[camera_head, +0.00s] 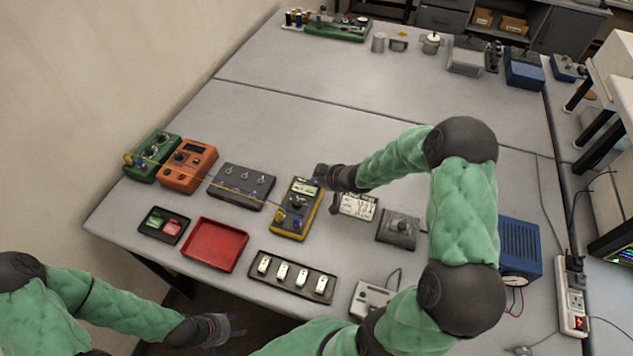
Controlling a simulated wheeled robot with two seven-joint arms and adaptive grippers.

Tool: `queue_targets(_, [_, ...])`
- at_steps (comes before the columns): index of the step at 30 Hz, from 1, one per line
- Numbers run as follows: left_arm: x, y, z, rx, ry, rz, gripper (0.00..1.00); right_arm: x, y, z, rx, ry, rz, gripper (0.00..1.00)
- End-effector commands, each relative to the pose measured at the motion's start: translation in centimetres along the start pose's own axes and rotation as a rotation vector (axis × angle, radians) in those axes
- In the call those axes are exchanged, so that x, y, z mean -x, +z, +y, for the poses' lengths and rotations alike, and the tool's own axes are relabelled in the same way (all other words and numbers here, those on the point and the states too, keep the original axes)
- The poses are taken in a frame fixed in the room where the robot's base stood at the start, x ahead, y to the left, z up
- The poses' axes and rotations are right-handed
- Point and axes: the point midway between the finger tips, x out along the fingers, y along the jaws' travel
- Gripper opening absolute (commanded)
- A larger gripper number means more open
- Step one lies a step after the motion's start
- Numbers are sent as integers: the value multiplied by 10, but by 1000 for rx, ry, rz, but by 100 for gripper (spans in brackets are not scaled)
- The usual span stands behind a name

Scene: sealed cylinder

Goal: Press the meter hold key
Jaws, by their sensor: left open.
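The yellow meter (294,222) lies on the grey table, with a small lit display, a dark dial and coloured leads at its lower end. Its hold key is too small to make out. My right gripper (326,186) is at the meter's upper right edge, beside the display. I cannot tell whether it touches the meter, or whether its fingers are open or shut. My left gripper (228,331) is open and empty, low in front of the table's near edge, well away from the meter.
Left of the meter are a grey switch box (241,186), an orange instrument (188,166) and a green one (152,158). A red tray (214,245) and a dark strip with white switches (292,276) lie nearer. A grey knob box (398,229) stands right.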

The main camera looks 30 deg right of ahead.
Motion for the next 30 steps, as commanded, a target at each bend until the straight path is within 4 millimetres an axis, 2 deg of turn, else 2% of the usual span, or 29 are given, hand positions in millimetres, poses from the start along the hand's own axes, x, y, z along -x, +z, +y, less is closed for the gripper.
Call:
queue_targets(7, [6,0,2,0,0,0,48,4,-4,0,0,0,0,0])
queue_targets(22, [44,2,16,0,0,0,48,34,-36,0,-1,1,1,0])
queue_targets(30, [45,2,16,0,0,0,48,35,-36,0,-1,0,0,0])
